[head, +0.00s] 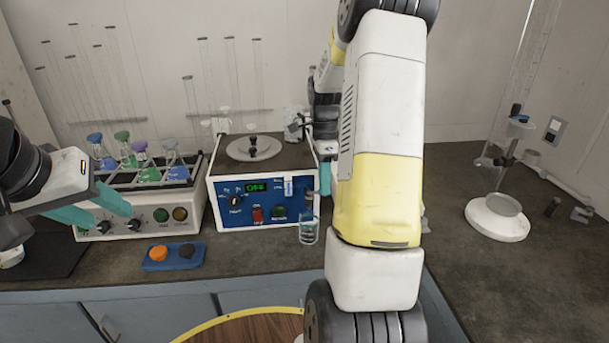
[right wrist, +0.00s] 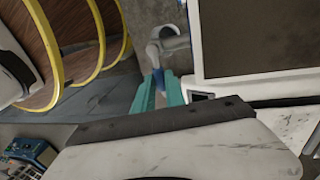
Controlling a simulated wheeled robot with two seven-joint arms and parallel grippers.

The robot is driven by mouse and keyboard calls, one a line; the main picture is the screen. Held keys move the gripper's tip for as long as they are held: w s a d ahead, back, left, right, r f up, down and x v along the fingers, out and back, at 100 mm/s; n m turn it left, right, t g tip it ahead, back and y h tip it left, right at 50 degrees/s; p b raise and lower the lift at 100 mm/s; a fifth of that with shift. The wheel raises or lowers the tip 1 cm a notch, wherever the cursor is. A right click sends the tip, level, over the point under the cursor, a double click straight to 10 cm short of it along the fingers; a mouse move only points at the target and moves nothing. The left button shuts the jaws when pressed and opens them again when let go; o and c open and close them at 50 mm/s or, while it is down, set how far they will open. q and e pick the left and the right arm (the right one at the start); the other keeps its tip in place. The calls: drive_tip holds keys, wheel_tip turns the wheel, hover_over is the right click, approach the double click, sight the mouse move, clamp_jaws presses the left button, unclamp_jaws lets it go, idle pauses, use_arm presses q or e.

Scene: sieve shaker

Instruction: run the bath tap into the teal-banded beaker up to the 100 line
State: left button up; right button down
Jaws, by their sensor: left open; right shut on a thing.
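The bath (head: 262,185) is a blue-fronted box with an OFF display. A clear beaker (head: 309,232) stands upright on the bench at its front right corner; its level and marks are too small to read. In the right wrist view my right gripper (right wrist: 160,86) is shut on a small blue part, apparently the handle of the pale tap (right wrist: 168,42) beside the bath. In the head view only a teal bit of my right gripper (head: 325,180) shows; my arm hides the rest. My left gripper (head: 107,215) is open and empty, in front of the flask rack.
A rack with coloured-stopper flasks (head: 145,165) sits on a control box (head: 140,220) left of the bath. A blue tray (head: 173,256) with orange and dark pieces lies in front. A white round-based stand (head: 497,222) is at right. The bench between is clear.

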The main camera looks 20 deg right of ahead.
idle(0.6)
drive_tip(key=m, duration=0.1)
drive_tip(key=s+m, duration=0.1)
drive_tip(key=m, duration=0.1)
drive_tip(key=shift+s+a+y, duration=0.1)
drive_tip(key=shift+a+y, duration=0.05)
drive_tip(key=shift+y, duration=0.15)
drive_tip(key=c, duration=1.4)
unclamp_jaws()
drive_tip(key=shift+v, duration=3.95)
drive_tip(key=shift+s, duration=0.1)
